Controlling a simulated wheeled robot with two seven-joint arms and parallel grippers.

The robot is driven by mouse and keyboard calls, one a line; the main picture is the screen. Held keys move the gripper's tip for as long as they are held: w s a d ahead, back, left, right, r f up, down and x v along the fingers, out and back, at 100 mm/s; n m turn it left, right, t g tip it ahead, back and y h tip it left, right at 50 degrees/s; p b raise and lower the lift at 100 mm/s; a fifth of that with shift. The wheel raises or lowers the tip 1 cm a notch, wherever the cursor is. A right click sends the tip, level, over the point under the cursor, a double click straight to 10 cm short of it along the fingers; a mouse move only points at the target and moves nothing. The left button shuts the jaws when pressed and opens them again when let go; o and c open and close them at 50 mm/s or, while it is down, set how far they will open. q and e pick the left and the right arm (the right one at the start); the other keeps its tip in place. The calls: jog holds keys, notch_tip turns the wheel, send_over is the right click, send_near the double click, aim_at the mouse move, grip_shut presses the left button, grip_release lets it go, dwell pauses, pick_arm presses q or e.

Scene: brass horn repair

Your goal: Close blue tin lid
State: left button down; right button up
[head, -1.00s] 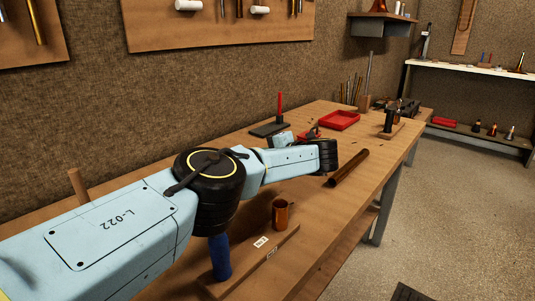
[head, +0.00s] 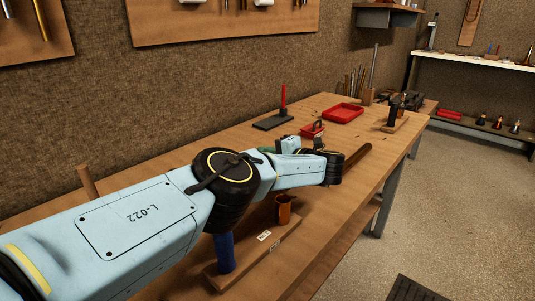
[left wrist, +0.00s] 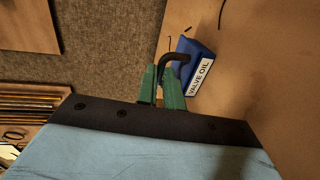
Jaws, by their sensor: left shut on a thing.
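The blue tin (left wrist: 198,64), with a white "VALVE OIL" label, shows in the left wrist view on the wooden bench, just right of my left gripper. My left gripper (left wrist: 170,82) has green fingers, shut on a black curved handle (left wrist: 178,59) beside the tin. I cannot tell whether this handle belongs to the tin's lid, or how far the lid is open. In the head view the green fingertips of my left gripper (head: 266,150) show behind my arm, and the tin is hidden there. My right gripper is out of view.
A red tray (head: 343,113) and a small red caddy (head: 312,129) stand farther back on the bench (head: 318,107). A dark tube (head: 357,156) lies right of my wrist. A copper cup (head: 284,208) and a blue post (head: 224,252) are in front.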

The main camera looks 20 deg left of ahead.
pick_arm(q)
jog(key=c, duration=1.5)
grip_release()
jog(key=shift+d, duration=0.1)
